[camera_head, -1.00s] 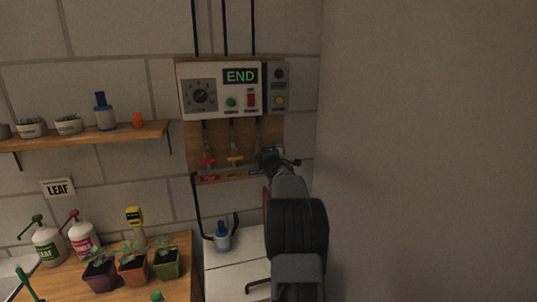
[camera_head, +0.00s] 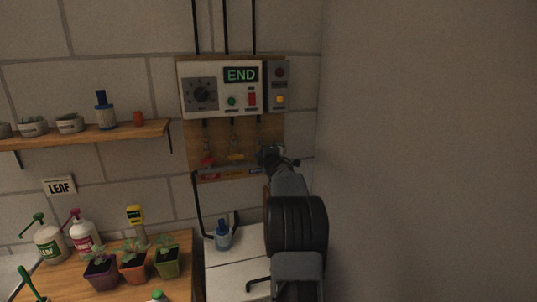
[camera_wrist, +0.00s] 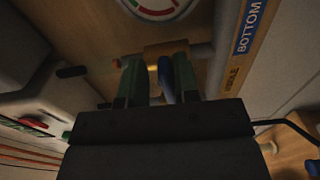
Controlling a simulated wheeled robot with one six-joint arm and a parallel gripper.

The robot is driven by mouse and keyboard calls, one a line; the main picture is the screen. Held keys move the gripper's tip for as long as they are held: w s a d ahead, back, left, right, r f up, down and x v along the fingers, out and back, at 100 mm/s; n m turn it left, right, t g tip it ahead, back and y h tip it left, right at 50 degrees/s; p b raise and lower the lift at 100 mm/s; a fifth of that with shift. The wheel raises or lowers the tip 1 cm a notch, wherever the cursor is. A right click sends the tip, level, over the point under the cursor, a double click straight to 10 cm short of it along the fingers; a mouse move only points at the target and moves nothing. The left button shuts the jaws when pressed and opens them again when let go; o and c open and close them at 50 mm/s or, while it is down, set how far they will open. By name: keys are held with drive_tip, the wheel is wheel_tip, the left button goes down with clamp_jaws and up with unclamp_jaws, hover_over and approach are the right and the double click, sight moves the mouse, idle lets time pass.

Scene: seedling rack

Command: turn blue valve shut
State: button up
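In the wrist view the blue valve handle (camera_wrist: 165,72) lies between the two green fingers of my gripper (camera_wrist: 158,82). It is close to the right finger, and a narrow gap shows between it and the left finger. A brass-coloured valve body (camera_wrist: 166,48) sits behind it. In the head view my gripper (camera_head: 272,157) is at the right end of the valve row and hides the blue valve. The red valve (camera_head: 207,161) and the yellow valve (camera_head: 236,156) stand to its left on the wooden board (camera_head: 262,130).
A control box (camera_head: 212,103) reading "END" hangs above the valves, with a lamp panel (camera_head: 278,88) at its right. A plain wall (camera_head: 430,150) bounds the right side. A blue bottle (camera_head: 223,235) stands below. Potted seedlings (camera_head: 133,268) are on the bench at lower left.

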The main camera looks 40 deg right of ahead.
drive_tip(key=shift+o, duration=0.6)
drive_tip(key=shift+d+f, duration=0.1)
drive_tip(key=shift+f, duration=0.05)
drive_tip(key=shift+s, duration=0.15)
drive_tip(key=shift+s+f, duration=0.1)
drive_tip(key=shift+s, duration=0.1)
drive_tip(key=b+v, duration=0.3)
drive_tip(key=v, duration=1)
drive_tip(key=shift+s+a+r, duration=0.2)
drive_tip(key=shift+r, duration=0.1)
